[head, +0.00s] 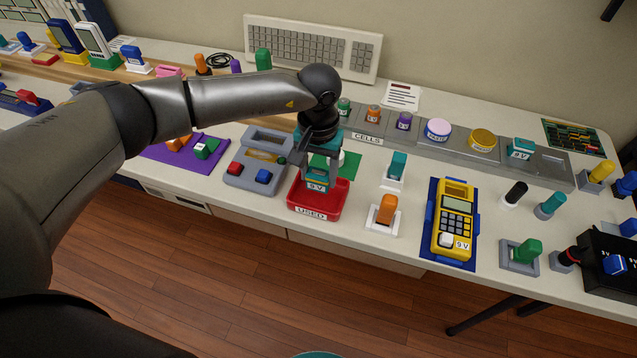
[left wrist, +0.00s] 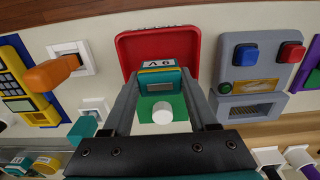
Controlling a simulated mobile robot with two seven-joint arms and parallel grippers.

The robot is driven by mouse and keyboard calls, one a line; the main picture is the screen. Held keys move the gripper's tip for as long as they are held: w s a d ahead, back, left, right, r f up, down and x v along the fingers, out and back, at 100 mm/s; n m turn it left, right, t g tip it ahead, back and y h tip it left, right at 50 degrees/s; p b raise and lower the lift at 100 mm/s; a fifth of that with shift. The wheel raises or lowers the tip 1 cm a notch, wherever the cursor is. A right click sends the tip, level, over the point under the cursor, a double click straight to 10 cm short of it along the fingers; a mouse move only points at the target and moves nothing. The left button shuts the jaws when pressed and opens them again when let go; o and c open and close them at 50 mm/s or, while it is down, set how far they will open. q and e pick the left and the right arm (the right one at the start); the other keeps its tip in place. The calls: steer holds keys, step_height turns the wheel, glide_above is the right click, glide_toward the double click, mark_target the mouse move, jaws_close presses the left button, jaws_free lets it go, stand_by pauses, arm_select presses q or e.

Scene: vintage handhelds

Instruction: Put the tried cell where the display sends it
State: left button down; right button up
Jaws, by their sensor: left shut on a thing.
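My left gripper (head: 317,150) is shut on a teal cell (head: 318,184) with a white 9V label. It holds the cell upright over the red tray (head: 318,210) labelled USED. In the left wrist view the cell (left wrist: 160,78) sits between the fingers (left wrist: 160,92), with the red tray (left wrist: 128,50) behind it. I cannot tell whether the cell touches the tray floor. A grey device (head: 240,180) with a red button, a blue button and a small yellow-green display (head: 265,158) stands just left of the tray. The display's content is too small to read. My right gripper is not in view.
A grey rack (head: 552,170) marked CELLS runs behind, holding several cells, including another teal 9V one (head: 520,149). A yellow handheld (head: 455,220) marked 9V lies on a blue mat to the right. Teal (head: 397,164) and orange (head: 386,208) pieces on white bases stand nearby.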

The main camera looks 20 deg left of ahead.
mark_target(318, 185)
arm_select(q)
step_height(318, 185, down, 3)
steer(key=shift+b, duration=0.3)
steer(key=shift+f, duration=0.45)
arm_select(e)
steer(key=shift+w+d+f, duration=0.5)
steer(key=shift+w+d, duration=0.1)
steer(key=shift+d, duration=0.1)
arm_select(q)
steer(key=c, duration=0.5)
jaws_free()
steer(key=o, duration=0.3)
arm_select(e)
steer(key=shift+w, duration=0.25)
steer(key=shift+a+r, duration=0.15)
